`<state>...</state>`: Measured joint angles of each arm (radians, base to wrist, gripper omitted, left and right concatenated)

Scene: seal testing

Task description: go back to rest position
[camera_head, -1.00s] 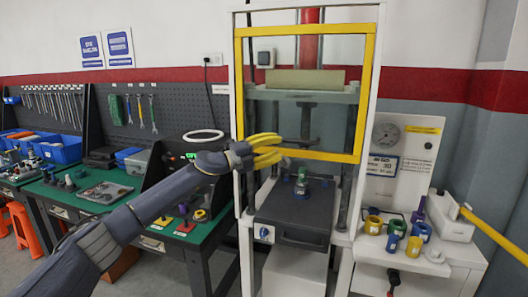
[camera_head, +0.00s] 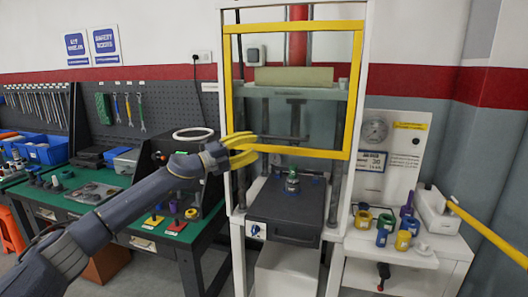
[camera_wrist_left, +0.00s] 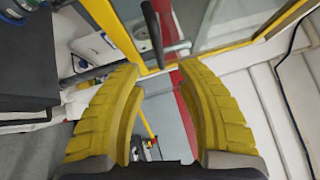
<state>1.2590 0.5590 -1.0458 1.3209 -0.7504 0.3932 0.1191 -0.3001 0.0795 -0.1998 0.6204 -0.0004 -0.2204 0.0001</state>
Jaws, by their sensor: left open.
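My left gripper (camera_head: 256,148) is open, with nothing seen between its yellow fingers. It is held in the air in front of the lower left corner of the yellow-framed press guard (camera_head: 300,153). In the left wrist view, the two fingers of the gripper (camera_wrist_left: 160,85) stand well apart. A dark handle (camera_wrist_left: 152,30) shows beyond them and apart from them, next to a yellow frame bar. The guard is up, and the space below it is open. A small metal and green part (camera_head: 292,183) stands on the dark press block (camera_head: 285,210). My right gripper is out of view.
A green-topped workbench (camera_head: 130,215) with blue bins (camera_head: 45,150) and a dark display box is on the left. On the right, a white side table (camera_head: 390,250) holds several coloured rings and cylinders, with a pressure gauge (camera_head: 375,131) behind. A yellow lever (camera_head: 485,230) juts out at the right.

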